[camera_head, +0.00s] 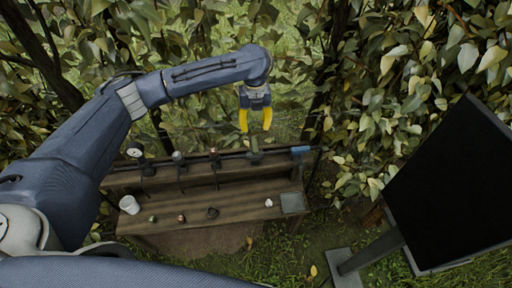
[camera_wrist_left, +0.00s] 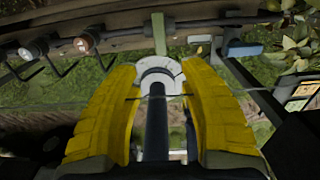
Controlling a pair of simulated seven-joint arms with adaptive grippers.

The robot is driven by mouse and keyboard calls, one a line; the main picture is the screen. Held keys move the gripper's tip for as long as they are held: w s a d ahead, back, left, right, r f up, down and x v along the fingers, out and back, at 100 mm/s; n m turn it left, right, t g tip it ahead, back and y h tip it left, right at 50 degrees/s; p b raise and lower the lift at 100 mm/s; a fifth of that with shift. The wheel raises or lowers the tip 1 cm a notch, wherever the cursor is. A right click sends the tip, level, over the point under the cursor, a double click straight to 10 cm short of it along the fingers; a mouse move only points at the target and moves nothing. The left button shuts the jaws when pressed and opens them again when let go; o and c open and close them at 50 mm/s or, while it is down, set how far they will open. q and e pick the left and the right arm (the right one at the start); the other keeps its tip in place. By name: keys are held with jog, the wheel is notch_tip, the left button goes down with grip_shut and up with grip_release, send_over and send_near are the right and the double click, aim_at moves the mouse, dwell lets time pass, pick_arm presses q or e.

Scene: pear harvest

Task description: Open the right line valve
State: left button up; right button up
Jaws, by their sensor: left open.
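A dark pipe line (camera_head: 230,155) runs along the back of a wooden bench. A green upright handle (camera_head: 255,146) stands near its right part; it also shows in the left wrist view (camera_wrist_left: 158,33), past the fingertips. I cannot tell for certain that this is the right line valve. My left gripper (camera_head: 256,127) has yellow fingers, spread apart, above and just behind the handle in the head view. In the left wrist view, a pale disc and dark rod lie between the fingers; I cannot tell what they belong to. The right gripper is out of view.
A white-faced gauge (camera_head: 134,153) and two fittings (camera_head: 178,157) (camera_head: 214,154) stand left along the pipe. A blue piece (camera_head: 300,150) is at its right end. The bench (camera_head: 235,196) holds a white cup (camera_head: 129,205) and small items. A black panel (camera_head: 455,185) stands right; leaves surround.

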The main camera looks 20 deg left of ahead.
aim_at(255, 147)
pick_arm(q)
notch_tip(255, 147, down, 13)
jog(key=shift+r, duration=0.1)
dwell(0.4)
grip_shut()
dwell(0.4)
